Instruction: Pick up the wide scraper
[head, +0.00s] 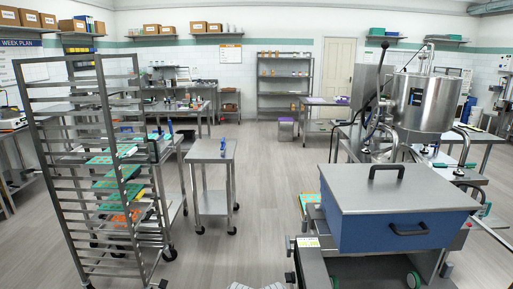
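I cannot clearly make out the wide scraper. A small blue upright object (223,145) stands on the small steel cart (207,154) in the middle of the floor. Another small blue upright object (170,128) shows behind the tray rack, near the steel table there. Both are too small to tell whether either is a scraper.
A tall wheeled rack (130,85) with green and orange trays stands at the left. A blue machine with a steel lid (395,190) and a steel kettle (425,102) fill the right. The floor (245,225) between is clear.

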